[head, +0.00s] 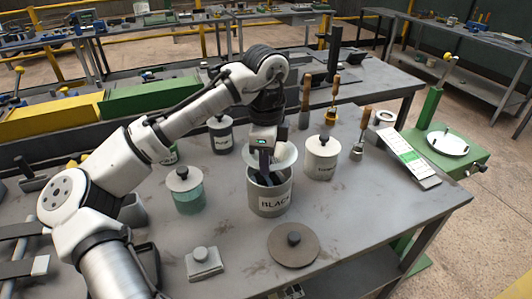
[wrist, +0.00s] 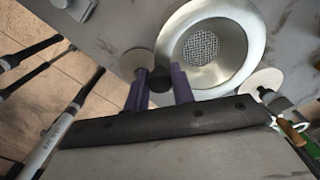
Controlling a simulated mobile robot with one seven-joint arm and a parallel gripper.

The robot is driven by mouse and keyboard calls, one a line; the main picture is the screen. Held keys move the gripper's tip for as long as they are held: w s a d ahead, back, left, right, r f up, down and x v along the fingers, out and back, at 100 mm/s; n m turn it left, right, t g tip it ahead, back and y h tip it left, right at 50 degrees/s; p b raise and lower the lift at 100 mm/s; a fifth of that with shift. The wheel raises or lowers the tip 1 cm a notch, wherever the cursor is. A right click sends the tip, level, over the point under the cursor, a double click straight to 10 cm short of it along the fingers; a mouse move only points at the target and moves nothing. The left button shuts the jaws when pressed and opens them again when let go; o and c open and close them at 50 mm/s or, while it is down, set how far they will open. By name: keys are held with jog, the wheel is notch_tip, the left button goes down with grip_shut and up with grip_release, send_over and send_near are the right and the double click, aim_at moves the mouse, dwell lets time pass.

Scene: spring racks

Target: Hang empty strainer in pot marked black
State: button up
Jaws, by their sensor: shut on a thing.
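The pot marked BLACK (head: 271,204) stands open on the grey bench. My gripper (head: 264,172) points down over its mouth. A pale, wide-rimmed strainer (head: 287,155) is at the gripper, its rim tilted above the back of the pot. In the wrist view the strainer (wrist: 205,45) shows its mesh bottom, with nothing in it. The gripper's fingers (wrist: 160,88) are shut with a dark rounded piece between them, beside the strainer's rim. Whether the strainer touches the pot is hidden in the head view.
A round brown lid (head: 293,247) lies in front of the pot. A lidded white pot (head: 321,162) stands right, a lidded teal pot (head: 187,195) left, and a dark pot (head: 220,138) behind. The front right bench is clear.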

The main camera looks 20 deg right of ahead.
jog(key=shift+f+b, duration=0.75)
jog(key=shift+f, duration=1.6)
jog(key=shift+p, duration=0.9)
jog(key=shift+f, duration=0.55)
dwell(0.5)
jog(key=o, duration=1)
jog(key=shift+o, duration=0.3)
jog(key=o, duration=0.4)
jog(key=shift+r, duration=0.1)
jog(key=shift+r+p, duration=3.15)
jog(key=shift+r, duration=0.35)
